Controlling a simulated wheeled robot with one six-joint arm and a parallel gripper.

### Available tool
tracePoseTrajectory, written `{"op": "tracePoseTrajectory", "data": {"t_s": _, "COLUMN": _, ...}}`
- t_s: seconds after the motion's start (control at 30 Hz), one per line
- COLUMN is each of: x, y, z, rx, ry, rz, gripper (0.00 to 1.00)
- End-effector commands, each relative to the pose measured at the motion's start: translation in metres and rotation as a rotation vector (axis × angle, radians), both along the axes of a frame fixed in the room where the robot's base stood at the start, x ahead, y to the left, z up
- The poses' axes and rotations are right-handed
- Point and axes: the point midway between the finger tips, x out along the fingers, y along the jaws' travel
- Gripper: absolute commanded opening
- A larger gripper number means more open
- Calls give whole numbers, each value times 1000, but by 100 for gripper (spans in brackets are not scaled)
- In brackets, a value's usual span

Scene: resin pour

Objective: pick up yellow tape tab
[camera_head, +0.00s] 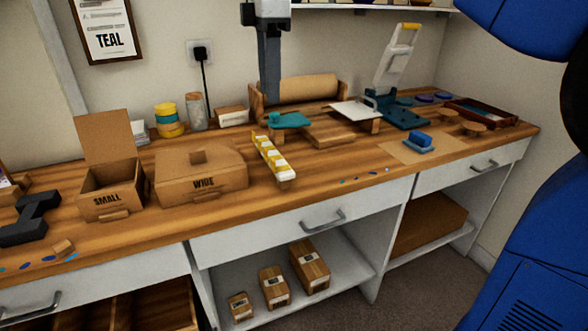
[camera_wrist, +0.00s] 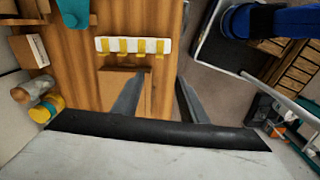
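Several yellow tape tabs (camera_head: 266,148) sit along a white strip (camera_head: 284,174) near the counter's front edge. In the wrist view the tabs (camera_wrist: 122,45) show in a row on the strip (camera_wrist: 112,41), above the fingertips. My gripper (camera_head: 270,98) hangs over the counter, fingers pointing down, in the head view. In the wrist view my gripper (camera_wrist: 162,77) has its two dark fingers spread apart with nothing between them. The fingers are apart from the strip and tabs. In the head view one finger hides the other.
The WIDE cardboard box (camera_head: 200,178) and the open SMALL box (camera_head: 112,190) stand left of the strip. A teal piece (camera_head: 290,119) and wooden block (camera_head: 330,132) lie behind it. A press with a teal base (camera_head: 404,115) stands right. Counter between strip and brown mat (camera_head: 400,151) is mostly clear.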

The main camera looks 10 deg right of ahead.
Motion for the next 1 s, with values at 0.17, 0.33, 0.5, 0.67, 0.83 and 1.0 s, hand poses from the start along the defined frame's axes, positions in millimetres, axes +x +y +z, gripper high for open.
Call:
{"op": "tracePoseTrajectory", "data": {"t_s": 0.17, "x": 4, "y": 21, "z": 8, "rx": -12, "ry": 16, "rz": 96, "gripper": 39}}
{"op": "tracePoseTrajectory", "data": {"t_s": 0.33, "x": 4, "y": 22, "z": -5, "rx": -14, "ry": 21, "rz": 108, "gripper": 39}}
{"op": "tracePoseTrajectory", "data": {"t_s": 0.5, "x": 4, "y": 21, "z": -36, "rx": -15, "ry": 22, "rz": 106, "gripper": 39}}
{"op": "tracePoseTrajectory", "data": {"t_s": 0.67, "x": 4, "y": 21, "z": -64, "rx": -14, "ry": 22, "rz": 105, "gripper": 39}}
{"op": "tracePoseTrajectory", "data": {"t_s": 0.83, "x": 4, "y": 21, "z": -92, "rx": -14, "ry": 21, "rz": 105, "gripper": 39}}
{"op": "tracePoseTrajectory", "data": {"t_s": 1.0, "x": 4, "y": 21, "z": -109, "rx": -13, "ry": 19, "rz": 104, "gripper": 39}}
